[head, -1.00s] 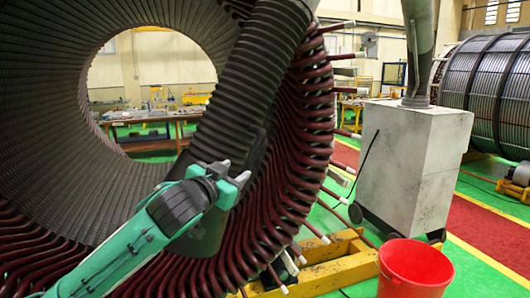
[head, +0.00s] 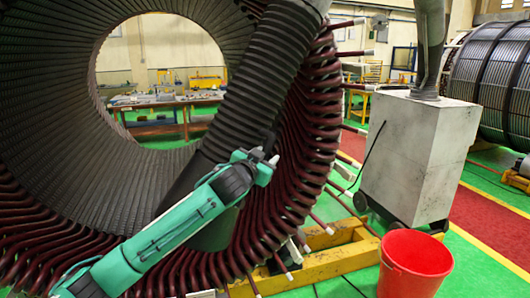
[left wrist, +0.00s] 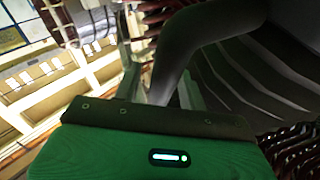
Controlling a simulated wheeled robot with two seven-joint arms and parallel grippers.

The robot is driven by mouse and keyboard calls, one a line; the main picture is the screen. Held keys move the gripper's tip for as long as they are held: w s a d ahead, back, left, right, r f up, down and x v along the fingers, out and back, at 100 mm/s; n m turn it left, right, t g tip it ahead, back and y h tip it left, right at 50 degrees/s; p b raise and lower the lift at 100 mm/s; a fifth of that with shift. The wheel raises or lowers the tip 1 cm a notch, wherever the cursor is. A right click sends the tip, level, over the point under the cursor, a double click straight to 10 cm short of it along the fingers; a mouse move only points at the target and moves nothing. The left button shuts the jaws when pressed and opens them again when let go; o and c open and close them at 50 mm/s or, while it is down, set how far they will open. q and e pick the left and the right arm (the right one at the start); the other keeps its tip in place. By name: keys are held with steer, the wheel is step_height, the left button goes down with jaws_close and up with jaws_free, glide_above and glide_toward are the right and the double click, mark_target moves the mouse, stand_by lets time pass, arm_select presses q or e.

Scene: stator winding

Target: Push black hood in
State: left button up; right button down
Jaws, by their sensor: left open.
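The black hood (head: 213,235) is a smooth dark piece at the lower end of a ribbed black hose (head: 252,85). It sits in front of the large stator ring (head: 318,135), partly hidden behind my left arm. My left gripper (head: 264,160) is open at the hose's right side, close to the stator's dark red coil ends. In the left wrist view, a dark curved piece (left wrist: 195,45) rises from between the finger area (left wrist: 160,85); whether the fingers touch it I cannot tell. My right gripper is not in view.
A grey wheeled cabinet (head: 415,155) stands right of the stator. A red bucket (head: 415,265) and a yellow floor frame (head: 335,262) are at the lower right. White-tipped rods stick out along the stator's right edge. A workbench (head: 165,108) shows through the bore.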

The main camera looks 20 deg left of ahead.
arm_select(q)
jaws_close()
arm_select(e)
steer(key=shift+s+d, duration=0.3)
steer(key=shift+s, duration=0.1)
